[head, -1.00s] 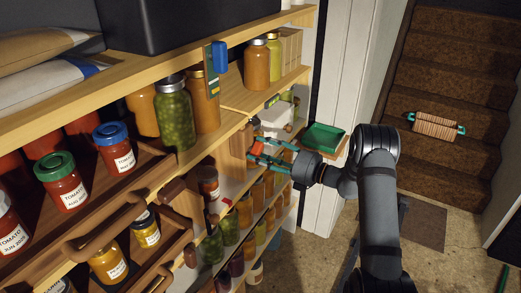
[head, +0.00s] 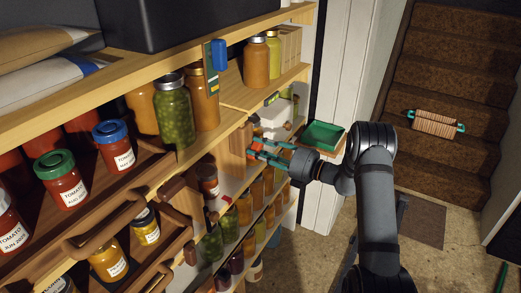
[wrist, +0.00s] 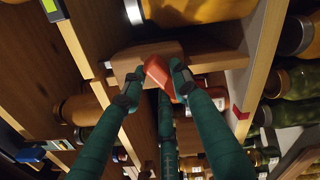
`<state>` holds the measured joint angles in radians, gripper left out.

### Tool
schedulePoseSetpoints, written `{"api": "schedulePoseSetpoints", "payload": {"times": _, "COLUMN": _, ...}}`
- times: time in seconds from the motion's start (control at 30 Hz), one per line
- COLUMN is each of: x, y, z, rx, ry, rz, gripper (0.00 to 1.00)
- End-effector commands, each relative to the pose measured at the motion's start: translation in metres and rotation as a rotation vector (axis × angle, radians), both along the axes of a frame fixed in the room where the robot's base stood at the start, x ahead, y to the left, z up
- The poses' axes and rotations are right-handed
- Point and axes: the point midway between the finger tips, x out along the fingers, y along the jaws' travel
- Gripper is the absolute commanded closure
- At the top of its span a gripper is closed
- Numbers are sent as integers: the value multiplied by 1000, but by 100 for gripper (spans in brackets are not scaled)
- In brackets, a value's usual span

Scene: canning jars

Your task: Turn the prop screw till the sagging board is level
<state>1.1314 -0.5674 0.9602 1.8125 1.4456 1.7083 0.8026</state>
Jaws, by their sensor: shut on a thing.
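The prop screw's orange-red handle (wrist: 157,72) is between my gripper's teal fingertips (wrist: 154,78) in the wrist view, and the gripper is shut on it. The handle looks tilted and sits against a wooden block (wrist: 140,60). In the head view my gripper (head: 254,149) reaches in from the right, below the shelf board (head: 242,95). The handle is a small red spot there. A small green level (head: 271,99) sits at the board's front edge. The screw's thread is hidden.
Orange and yellow jars (head: 255,62) stand on the board, close above my gripper. More jars (head: 245,210) fill the shelves below. A green tray (head: 322,135) is just right of the gripper. The floor (head: 310,258) by the shelves is clear.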

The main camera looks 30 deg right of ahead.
Motion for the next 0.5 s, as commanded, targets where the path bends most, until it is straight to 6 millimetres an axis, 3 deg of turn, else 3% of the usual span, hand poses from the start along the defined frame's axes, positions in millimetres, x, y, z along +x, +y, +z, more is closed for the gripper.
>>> {"api": "schedulePoseSetpoints", "payload": {"times": 0.13, "x": 0, "y": 0, "z": 0, "rx": 0, "ry": 0, "rz": 0, "gripper": 97}}
{"api": "schedulePoseSetpoints", "payload": {"times": 0.5, "x": 0, "y": 0, "z": -2, "rx": -57, "ry": -39, "rz": -1, "gripper": 98}}
